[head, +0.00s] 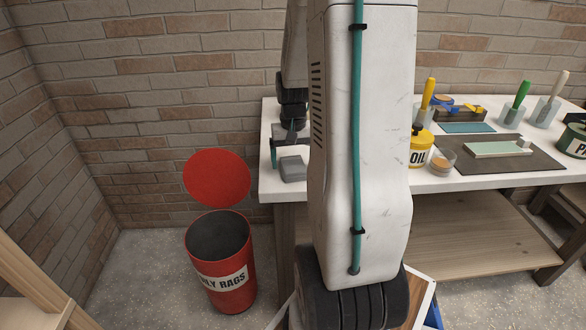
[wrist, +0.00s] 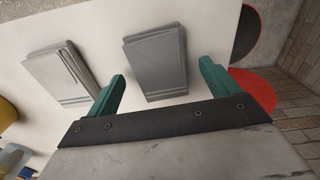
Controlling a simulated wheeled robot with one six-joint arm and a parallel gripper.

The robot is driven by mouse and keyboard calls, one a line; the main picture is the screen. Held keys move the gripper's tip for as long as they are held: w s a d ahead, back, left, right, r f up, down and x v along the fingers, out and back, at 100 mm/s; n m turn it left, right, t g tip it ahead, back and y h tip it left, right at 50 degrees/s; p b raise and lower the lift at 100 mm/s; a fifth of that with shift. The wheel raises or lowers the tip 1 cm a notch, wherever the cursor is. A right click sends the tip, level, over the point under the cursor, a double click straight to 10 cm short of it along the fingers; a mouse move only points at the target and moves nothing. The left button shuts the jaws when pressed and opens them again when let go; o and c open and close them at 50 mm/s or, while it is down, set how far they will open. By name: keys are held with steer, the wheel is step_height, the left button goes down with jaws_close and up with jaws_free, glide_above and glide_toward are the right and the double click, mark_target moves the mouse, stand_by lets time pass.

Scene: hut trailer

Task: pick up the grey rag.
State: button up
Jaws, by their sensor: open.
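In the head view my gripper (head: 283,142) is above the table's left end, partly hidden by my arm. I cannot tell the height left between the fingertips and the rag.
The white table (head: 480,183) also bears a yellow oil can (head: 420,148) and brushes in cups. A red rag bin (head: 222,265) with its lid raised stands left of the table.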

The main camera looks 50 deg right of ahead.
steer(key=shift+f, duration=0.75)
steer(key=c, duration=1.1)
steer(key=shift+o, duration=0.2)
steer(key=shift+r, duration=0.1)
steer(key=shift+r, duration=0.65)
step_height(320, 180, up, 2)
steer(key=shift+w+r, duration=0.1)
steer(key=shift+r, duration=0.05)
steer(key=s+a, duration=0.2)
steer(key=s, duration=0.5)
steer(key=s+a+r, duration=0.1)
steer(key=s+a, duration=0.2)
steer(key=s, duration=0.5)
steer(key=shift+a+r, duration=0.15)
steer(key=shift+a, duration=0.05)
steer(key=shift+s, duration=0.1)
